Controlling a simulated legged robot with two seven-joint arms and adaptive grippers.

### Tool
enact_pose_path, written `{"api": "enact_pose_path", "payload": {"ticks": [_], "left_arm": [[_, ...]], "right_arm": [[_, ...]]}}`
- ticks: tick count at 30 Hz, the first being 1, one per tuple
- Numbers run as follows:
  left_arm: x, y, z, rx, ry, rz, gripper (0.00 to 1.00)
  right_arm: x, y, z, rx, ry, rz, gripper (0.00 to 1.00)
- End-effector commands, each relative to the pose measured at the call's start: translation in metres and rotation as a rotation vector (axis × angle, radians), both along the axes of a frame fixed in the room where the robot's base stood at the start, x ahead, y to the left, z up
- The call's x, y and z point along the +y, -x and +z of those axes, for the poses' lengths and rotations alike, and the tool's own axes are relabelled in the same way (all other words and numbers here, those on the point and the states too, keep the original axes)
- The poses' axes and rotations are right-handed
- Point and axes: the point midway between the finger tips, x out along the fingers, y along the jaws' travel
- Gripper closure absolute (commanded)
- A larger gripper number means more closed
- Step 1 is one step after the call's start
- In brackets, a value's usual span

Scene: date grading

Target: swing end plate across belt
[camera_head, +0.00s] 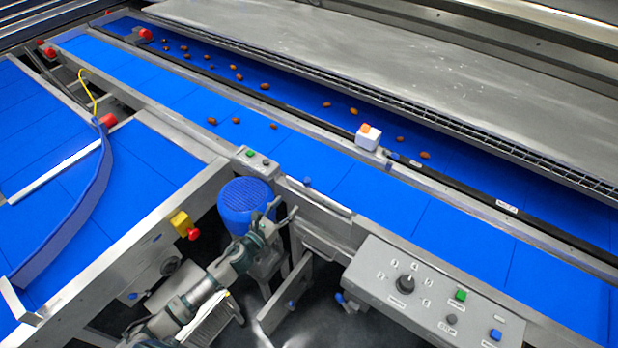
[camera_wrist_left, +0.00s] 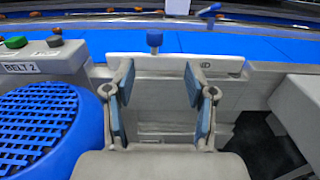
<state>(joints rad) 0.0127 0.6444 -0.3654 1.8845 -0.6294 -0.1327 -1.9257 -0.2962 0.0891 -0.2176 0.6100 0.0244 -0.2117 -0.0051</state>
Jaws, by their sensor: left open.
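The end plate is, as far as I can tell, the pale flat strip (camera_head: 325,200) along the near edge of the blue belt (camera_head: 395,210). A blue knob (camera_head: 308,182) stands at its left part. In the left wrist view the plate (camera_wrist_left: 215,65) lies just beyond my fingers, with the blue knob (camera_wrist_left: 154,40) upright between and beyond the fingertips. My left gripper (camera_head: 284,211) is open and empty, short of the plate and knob. It shows in the left wrist view (camera_wrist_left: 159,72) with both fingers apart. My right gripper is out of view.
A blue slotted motor cover (camera_head: 245,203) is close on the left of my gripper. A control panel (camera_head: 432,298) with a dial and buttons stands at right. A small button box (camera_head: 257,163) sits at the belt edge. Several dates (camera_head: 265,87) lie on the belts.

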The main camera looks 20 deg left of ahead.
Motion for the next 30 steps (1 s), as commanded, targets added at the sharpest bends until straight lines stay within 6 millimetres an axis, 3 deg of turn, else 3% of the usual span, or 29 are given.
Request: {"api": "enact_pose_path", "payload": {"ticks": [6, 15, 21, 30], "left_arm": [[-0.014, -0.053, 0.002, -0.001, 0.010, 0.002, 0.45], [-0.034, -0.107, 0.000, 0.002, 0.008, 0.003, 0.45], [-0.042, -0.122, 0.000, 0.002, 0.006, 0.002, 0.45], [-0.040, -0.123, 0.000, 0.003, 0.008, 0.002, 0.45]], "right_arm": [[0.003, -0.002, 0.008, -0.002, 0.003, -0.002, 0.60], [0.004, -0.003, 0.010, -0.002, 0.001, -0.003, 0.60], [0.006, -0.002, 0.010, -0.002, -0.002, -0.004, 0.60], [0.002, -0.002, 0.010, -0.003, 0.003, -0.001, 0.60]]}}
